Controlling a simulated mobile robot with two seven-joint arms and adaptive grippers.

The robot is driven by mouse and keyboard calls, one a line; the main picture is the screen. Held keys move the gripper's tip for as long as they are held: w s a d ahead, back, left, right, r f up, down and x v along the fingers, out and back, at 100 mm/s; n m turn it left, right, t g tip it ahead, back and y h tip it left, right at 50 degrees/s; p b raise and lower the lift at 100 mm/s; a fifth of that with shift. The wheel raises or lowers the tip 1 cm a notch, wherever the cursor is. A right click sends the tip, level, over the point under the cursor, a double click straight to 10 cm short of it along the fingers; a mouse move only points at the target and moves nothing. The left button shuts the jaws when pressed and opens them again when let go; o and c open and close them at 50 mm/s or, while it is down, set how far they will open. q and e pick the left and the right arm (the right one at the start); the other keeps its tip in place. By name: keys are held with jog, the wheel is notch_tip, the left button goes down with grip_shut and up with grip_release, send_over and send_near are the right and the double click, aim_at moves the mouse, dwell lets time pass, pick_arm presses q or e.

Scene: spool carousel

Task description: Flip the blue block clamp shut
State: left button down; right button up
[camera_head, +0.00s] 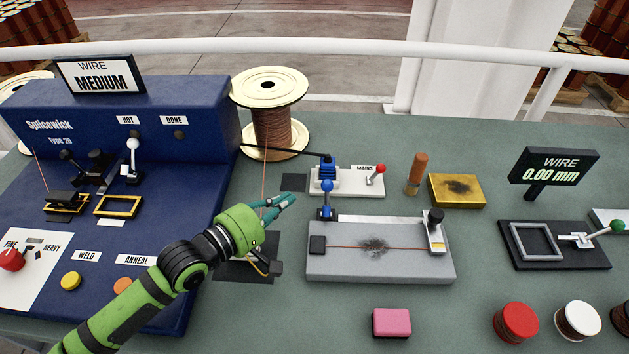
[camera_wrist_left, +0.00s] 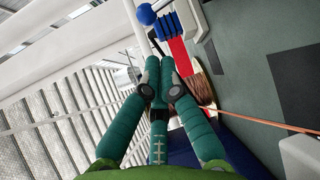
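A blue clamp (camera_head: 326,207) with a round blue knob stands upright at the back left of a grey block (camera_head: 345,268). I cannot tell for certain which one is the blue block clamp. My left gripper (camera_head: 293,201) is to the left of the grey block, apart from it, its fingers pointing right. In the wrist view its teal fingertips (camera_wrist_left: 165,68) come together with nothing visible between them. My right gripper is out of view.
A copper wire (camera_head: 264,185) runs close by my left gripper, in front of a large spool (camera_head: 270,125). The blue Splicewick machine (camera_head: 210,135) stands at left. A MAINS plate (camera_head: 350,190) with a red-knobbed lever is behind. A pink block (camera_head: 391,323) lies in front.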

aim_at(327, 198)
pick_arm(q)
jog(key=p+x, duration=0.1)
jog(key=x, duration=0.8)
jog(key=shift+w, duration=0.1)
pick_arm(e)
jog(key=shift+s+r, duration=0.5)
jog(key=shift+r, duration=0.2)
pick_arm(q)
jog(key=shift+r+p, duration=0.1)
jog(key=shift+p, duration=0.2)
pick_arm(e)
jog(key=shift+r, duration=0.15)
